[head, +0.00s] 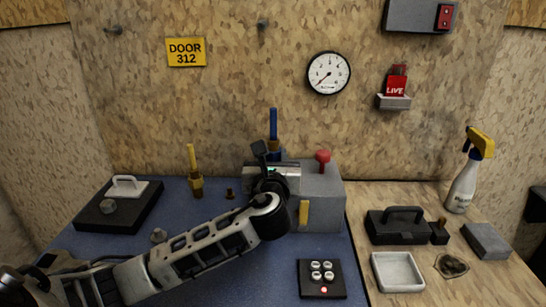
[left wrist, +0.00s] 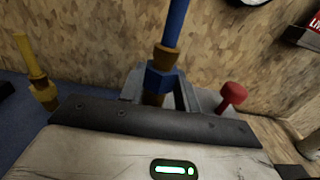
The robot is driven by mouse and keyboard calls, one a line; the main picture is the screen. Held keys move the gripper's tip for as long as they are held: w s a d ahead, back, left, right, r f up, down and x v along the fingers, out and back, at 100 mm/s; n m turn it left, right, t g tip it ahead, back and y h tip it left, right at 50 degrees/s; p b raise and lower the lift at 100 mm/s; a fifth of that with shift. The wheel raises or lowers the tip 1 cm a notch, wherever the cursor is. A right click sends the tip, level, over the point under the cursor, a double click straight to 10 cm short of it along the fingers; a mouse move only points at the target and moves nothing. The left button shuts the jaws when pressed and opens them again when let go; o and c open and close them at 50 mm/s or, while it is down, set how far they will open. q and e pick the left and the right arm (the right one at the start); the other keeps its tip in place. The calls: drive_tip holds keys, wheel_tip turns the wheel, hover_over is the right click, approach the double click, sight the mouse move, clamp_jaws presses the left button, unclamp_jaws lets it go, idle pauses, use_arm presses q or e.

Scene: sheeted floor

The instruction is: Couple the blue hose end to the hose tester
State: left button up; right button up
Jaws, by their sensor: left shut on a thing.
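The blue hose end (head: 273,122) stands upright, with a blue nut and brass collars that show in the left wrist view (left wrist: 160,78). My left gripper (head: 268,158) is shut on it at the left part of the grey hose tester (head: 320,188). The tester has a red knob (head: 323,156) on top and a yellow bar on its front. In the left wrist view the red knob (left wrist: 231,95) is right of the hose. My gripper hides the hose's lower end, so I cannot tell whether it touches or sits in the tester's port. My right gripper is not in view.
A yellow hose end (head: 193,166) stands upright on the blue mat (head: 200,275), left of the tester. A dark block (head: 323,284) with several knobs is in front. A black case (head: 398,226), white tray (head: 398,272) and spray bottle (head: 463,186) are on the right. A gauge (head: 328,73) hangs behind.

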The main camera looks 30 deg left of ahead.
use_arm(q)
drive_tip(key=o, duration=1.1)
drive_tip(key=b+v, duration=0.1)
drive_tip(key=v, duration=1.5)
drive_tip(key=shift+d, duration=0.1)
